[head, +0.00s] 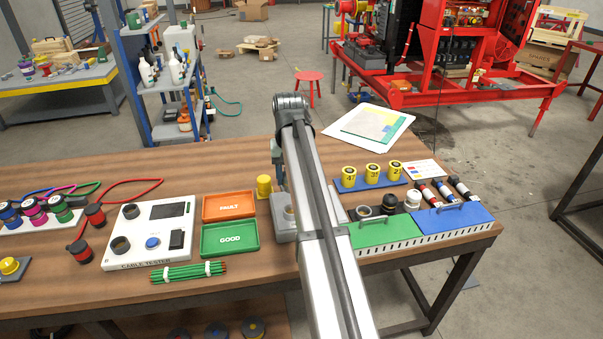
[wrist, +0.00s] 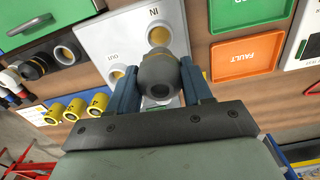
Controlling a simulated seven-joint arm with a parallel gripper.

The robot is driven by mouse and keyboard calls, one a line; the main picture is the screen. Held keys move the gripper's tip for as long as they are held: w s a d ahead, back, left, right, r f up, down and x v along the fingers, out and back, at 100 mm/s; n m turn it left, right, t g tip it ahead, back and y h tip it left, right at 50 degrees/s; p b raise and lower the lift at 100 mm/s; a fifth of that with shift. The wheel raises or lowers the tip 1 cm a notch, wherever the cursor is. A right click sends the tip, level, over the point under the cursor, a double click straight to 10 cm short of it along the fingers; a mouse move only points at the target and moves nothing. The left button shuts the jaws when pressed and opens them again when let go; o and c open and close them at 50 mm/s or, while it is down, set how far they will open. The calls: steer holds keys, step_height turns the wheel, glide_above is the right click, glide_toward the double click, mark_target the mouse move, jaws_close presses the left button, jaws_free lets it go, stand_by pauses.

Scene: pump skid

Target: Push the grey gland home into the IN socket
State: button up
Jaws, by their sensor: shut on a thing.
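My gripper (wrist: 158,72) is shut on the grey gland (wrist: 160,82), a dark rounded piece held between its two blue-grey fingers in the wrist view. Beyond it is a light grey socket box (wrist: 95,40) with the IN socket (wrist: 160,36) and the OUT socket (wrist: 117,72). The IN socket's round opening shows just above the gland, clear of it in the picture; the gap in depth cannot be told. The gland overlaps the lower part of the box. In the head view my arm covers the gland and much of the socket box (head: 281,226).
Orange FAULT tray (head: 229,206) and green GOOD tray (head: 230,239) lie left of the box, with a yellow cylinder (head: 264,187) behind.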

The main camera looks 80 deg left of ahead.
steer(key=shift+d+m, duration=0.15)
steer(key=shift+m, duration=0.45)
steer(key=shift+f, duration=0.15)
steer(key=shift+f, duration=2.55)
steer(key=shift+f, duration=1.75)
steer(key=o, duration=1.2)
steer(key=shift+o, duration=0.2)
